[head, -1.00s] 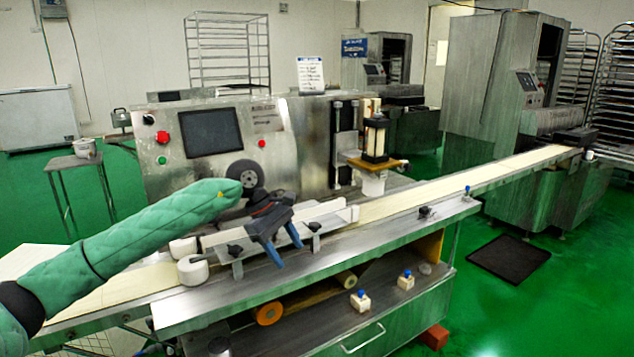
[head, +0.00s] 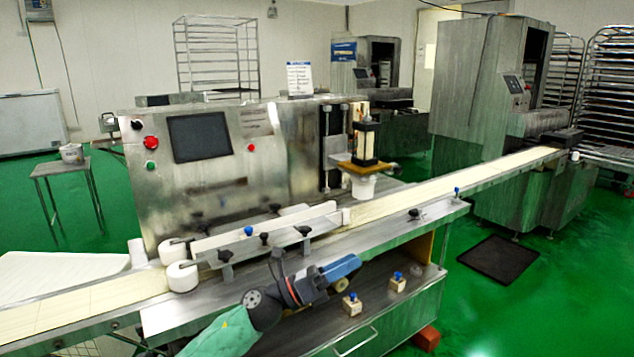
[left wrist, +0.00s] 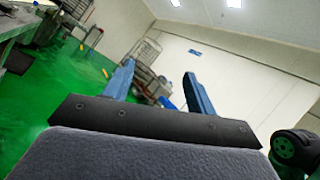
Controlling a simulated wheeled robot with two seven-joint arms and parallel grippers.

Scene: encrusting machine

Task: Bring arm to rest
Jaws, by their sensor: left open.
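My left arm comes in low from the bottom of the head view. Its gripper (head: 345,267) is in front of the machine's lower shelf, with its blue fingers turned to the right. In the left wrist view the two blue fingers (left wrist: 157,70) stand apart with nothing between them, pointing at the far wall and green floor. The encrusting machine (head: 222,190) stands behind the arm, with its conveyor belt (head: 385,205) running from lower left to upper right. My right gripper is not in view.
Guide rails (head: 265,232) and white rollers (head: 182,276) sit on the belt. Two small blocks with blue knobs (head: 351,304) stand on the lower shelf, close to the gripper. A black mat (head: 499,259) lies on the green floor at right. A stool (head: 68,165) stands at left.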

